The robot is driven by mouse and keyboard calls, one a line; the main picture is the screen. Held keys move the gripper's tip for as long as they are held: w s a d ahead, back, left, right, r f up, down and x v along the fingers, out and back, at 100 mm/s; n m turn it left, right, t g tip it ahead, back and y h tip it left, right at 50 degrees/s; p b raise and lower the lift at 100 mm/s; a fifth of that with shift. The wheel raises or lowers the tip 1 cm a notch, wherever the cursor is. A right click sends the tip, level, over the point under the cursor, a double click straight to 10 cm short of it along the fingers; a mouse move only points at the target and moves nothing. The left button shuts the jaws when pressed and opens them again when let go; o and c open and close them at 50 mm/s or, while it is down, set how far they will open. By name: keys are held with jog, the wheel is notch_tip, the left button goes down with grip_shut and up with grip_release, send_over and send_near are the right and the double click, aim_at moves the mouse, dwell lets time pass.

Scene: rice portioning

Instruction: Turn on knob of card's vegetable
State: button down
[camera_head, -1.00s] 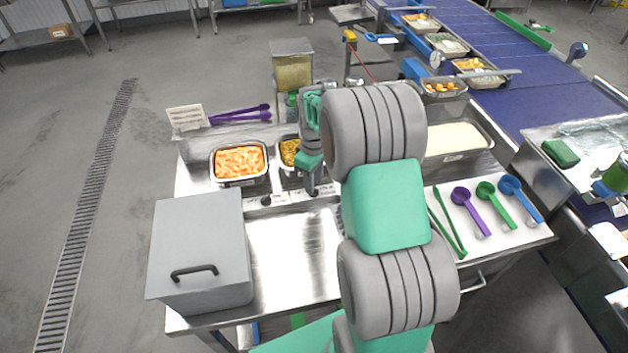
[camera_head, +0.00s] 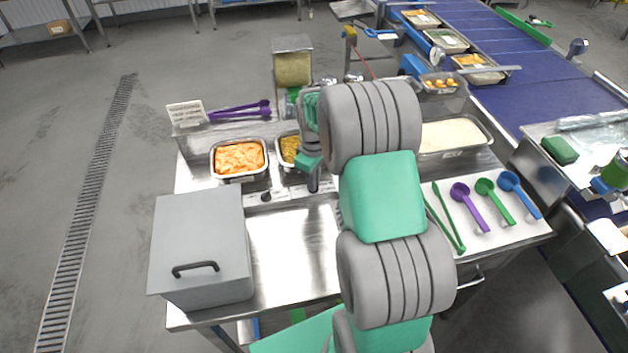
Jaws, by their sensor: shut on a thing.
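The card (camera_head: 186,113) stands at the back left of the steel counter; its writing is too small to read. A pan of orange vegetable pieces (camera_head: 239,158) sits in the counter, with a pan of yellow food (camera_head: 289,149) to its right, partly hidden by my arm. A dark knob (camera_head: 265,197) on the front strip below the orange pan is clear of my gripper. My gripper (camera_head: 313,188) points down at the strip, right of that knob and in front of the yellow pan. It is shut on what seems to be another knob, which the fingers hide.
A grey lidded box (camera_head: 202,245) stands front left. Purple tongs (camera_head: 240,111) lie behind the pans. A large pan of pale food (camera_head: 452,136) and several coloured scoops (camera_head: 486,203) are on the right. The middle front of the counter is clear.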

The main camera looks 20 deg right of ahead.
jog(key=shift+m+b, duration=0.3)
jog(key=shift+m, duration=0.2)
jog(key=m+b, duration=0.1)
jog(key=m, duration=0.2)
jog(key=shift+f+m+b, duration=0.1)
jog(key=shift+m+b, duration=0.3)
jog(key=m+b, duration=0.1)
jog(key=m, duration=0.3)
jog(key=shift+m, duration=0.3)
jog(key=m+b, duration=0.1)
jog(key=m, duration=0.3)
jog(key=shift+b, duration=0.3)
jog(key=m, duration=0.4)
jog(key=shift+b, duration=0.35)
jog(key=shift+m, duration=0.4)
jog(key=c, duration=1.5)
grip_release()
jog(key=shift+c, duration=0.2)
